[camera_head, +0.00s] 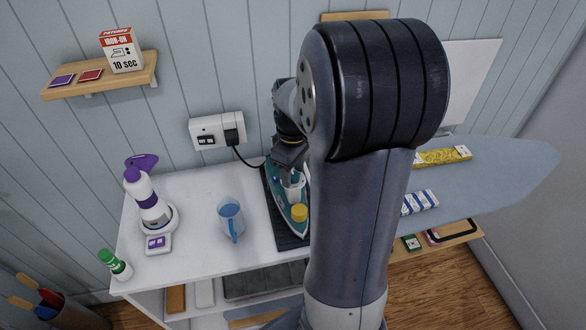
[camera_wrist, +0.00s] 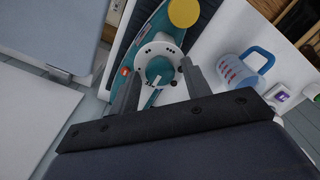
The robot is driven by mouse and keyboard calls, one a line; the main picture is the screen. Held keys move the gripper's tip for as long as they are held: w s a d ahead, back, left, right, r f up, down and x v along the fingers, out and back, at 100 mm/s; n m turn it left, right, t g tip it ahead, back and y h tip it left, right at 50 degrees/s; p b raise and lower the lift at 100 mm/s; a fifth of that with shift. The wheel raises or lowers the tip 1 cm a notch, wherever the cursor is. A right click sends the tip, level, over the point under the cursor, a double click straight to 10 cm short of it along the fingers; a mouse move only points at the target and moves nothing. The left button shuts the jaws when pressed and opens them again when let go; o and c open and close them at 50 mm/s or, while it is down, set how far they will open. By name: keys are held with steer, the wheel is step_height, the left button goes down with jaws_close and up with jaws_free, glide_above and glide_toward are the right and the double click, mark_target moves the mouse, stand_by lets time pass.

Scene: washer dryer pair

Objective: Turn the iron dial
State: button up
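The teal and white iron (camera_head: 291,218) rests on a dark mat on the white counter, with a yellow round cap (camera_wrist: 184,12) on it. In the wrist view its round pale dial (camera_wrist: 159,67) with a small white pointer shows between my fingers. My gripper (camera_wrist: 161,72) is open, with one finger on either side of the dial. I cannot tell whether the fingers touch it. In the head view my gripper (camera_head: 290,172) is over the iron, and my arm hides part of the scene right of it.
A blue measuring cup (camera_head: 231,219) stands left of the iron. A purple and white bottle (camera_head: 149,203) and a green-capped bottle (camera_head: 115,264) stand farther left. A wall outlet (camera_head: 217,131) with a black cord is behind. The ironing board (camera_head: 490,175) extends to the right.

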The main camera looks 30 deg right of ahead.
steer(key=c, duration=0.8)
steer(key=shift+m, duration=0.4)
steer(key=m, duration=0.4)
steer(key=shift+m, duration=0.4)
steer(key=m, duration=0.6)
steer(key=o, duration=1)
steer(key=shift+r, duration=0.1)
